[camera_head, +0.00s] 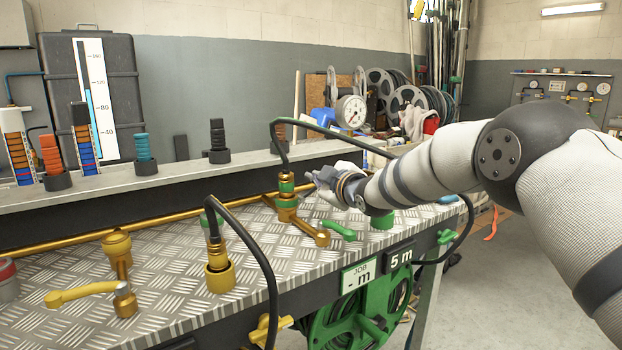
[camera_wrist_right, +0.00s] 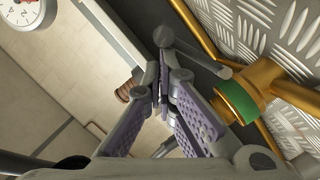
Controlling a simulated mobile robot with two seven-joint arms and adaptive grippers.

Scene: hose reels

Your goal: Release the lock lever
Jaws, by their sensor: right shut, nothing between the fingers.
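My right gripper (camera_head: 318,182) is shut and empty above the back of the bench, beside a brass fitting (camera_head: 287,212) with a green band. Its closed fingers show in the right wrist view (camera_wrist_right: 160,50), with the green-banded fitting (camera_wrist_right: 240,100) to their right and apart from them. A green lever (camera_head: 338,230) lies on the bench top below the gripper. A yellow handle (camera_head: 272,328) sits at the bench front beside the green hose reel (camera_head: 365,318). I cannot tell which of these is the lock lever. My left gripper is out of view.
A black hose (camera_head: 262,262) arches over the bench front from a brass fitting (camera_head: 219,272). A yellow lever valve (camera_head: 82,293) stands at the left. A raised shelf (camera_head: 190,178) runs along the back. Open floor lies at the right.

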